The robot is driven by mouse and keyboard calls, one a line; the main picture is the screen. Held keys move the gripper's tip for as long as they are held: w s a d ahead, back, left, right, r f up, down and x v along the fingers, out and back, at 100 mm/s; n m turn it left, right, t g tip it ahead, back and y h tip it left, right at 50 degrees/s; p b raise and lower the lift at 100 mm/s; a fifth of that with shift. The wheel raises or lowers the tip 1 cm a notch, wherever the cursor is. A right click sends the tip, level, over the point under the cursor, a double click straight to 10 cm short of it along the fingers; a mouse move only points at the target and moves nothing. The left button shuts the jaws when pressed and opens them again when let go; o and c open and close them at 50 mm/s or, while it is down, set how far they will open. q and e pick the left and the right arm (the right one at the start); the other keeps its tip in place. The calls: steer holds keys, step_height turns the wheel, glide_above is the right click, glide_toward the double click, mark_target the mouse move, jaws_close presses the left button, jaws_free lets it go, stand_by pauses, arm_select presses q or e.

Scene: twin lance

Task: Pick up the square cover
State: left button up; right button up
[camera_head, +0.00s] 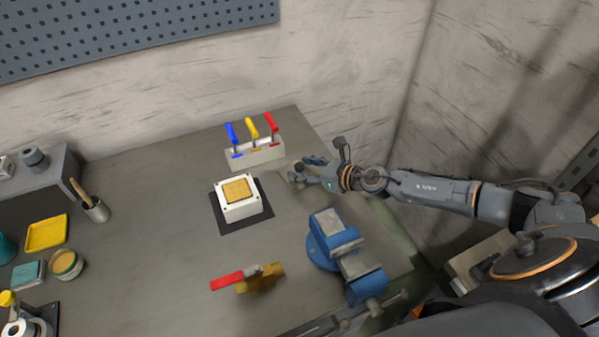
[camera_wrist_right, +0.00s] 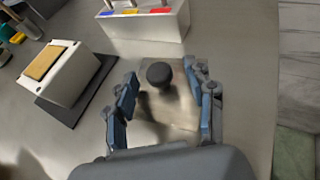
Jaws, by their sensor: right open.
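The square cover (camera_wrist_right: 178,115) looks like a thin, pale square plate with a round black knob (camera_wrist_right: 159,74). It lies on the workbench between the open fingers of my right gripper (camera_wrist_right: 165,108) in the right wrist view. The fingers are apart on either side of the knob, without visible contact. In the head view, part of the cover (camera_head: 289,175) shows just left of my right gripper (camera_head: 307,172), which hides the rest. My left gripper is not in view.
A white box with a yellow square top (camera_head: 239,198) stands on a black mat left of the gripper. A white block with three coloured levers (camera_head: 256,152) is behind. A blue vise (camera_head: 338,243) and a red-handled valve (camera_head: 248,277) are nearer the front.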

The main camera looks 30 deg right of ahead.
jaws_close()
steer(key=shift+r, duration=0.15)
steer(key=shift+r, duration=0.1)
